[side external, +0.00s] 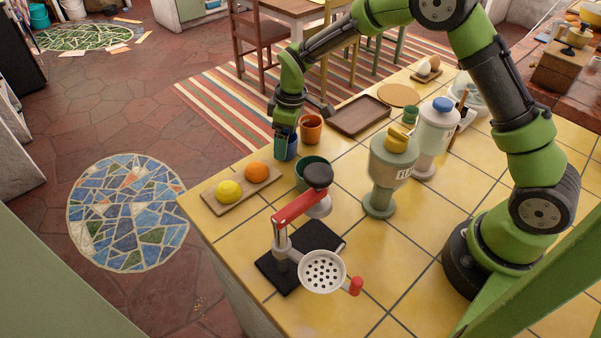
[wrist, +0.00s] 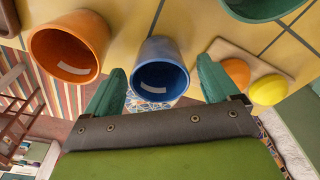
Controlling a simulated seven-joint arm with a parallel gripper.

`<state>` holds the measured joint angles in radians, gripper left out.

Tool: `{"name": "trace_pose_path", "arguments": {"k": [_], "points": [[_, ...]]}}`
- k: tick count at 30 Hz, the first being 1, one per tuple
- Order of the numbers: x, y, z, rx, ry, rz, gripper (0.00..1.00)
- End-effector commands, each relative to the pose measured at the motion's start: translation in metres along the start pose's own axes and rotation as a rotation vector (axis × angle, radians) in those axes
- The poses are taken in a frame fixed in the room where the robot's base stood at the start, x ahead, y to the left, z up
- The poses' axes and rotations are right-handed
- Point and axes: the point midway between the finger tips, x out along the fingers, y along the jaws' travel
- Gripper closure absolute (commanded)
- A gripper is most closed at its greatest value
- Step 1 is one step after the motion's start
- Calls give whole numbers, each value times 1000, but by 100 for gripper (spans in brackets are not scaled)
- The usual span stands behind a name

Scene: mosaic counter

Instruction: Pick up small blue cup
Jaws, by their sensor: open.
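The small blue cup (wrist: 160,72) stands on the yellow tiled counter, its open mouth showing in the wrist view. In the side external view the blue cup (side external: 291,149) is partly hidden behind my gripper (side external: 285,135). My gripper, seen in the wrist view (wrist: 160,88), is open, with one green finger on each side of the cup. I cannot tell whether either finger touches it. The left finger lies between the blue cup and an orange cup.
The orange cup (side external: 311,128) stands close beside the blue cup. A larger green cup (side external: 312,174) is nearby. A board with a lemon (side external: 229,192) and an orange (side external: 257,172) lies near the counter edge. A red-handled juicer (side external: 300,215) stands in front.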

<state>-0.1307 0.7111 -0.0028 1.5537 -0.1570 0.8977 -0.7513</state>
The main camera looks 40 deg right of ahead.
Motion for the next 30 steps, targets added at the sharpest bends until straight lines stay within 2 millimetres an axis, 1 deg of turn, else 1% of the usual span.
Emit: {"name": "trace_pose_path", "arguments": {"k": [7, 18, 26, 29, 30], "points": [[2, 0, 0, 1, 1, 0, 11], [1, 0, 0, 0, 1, 0, 68], [-1, 0, -1, 0, 3, 1, 69], [-12, 1, -3, 0, 5, 2, 69], [-18, 1, -4, 0, 6, 2, 69]]}}
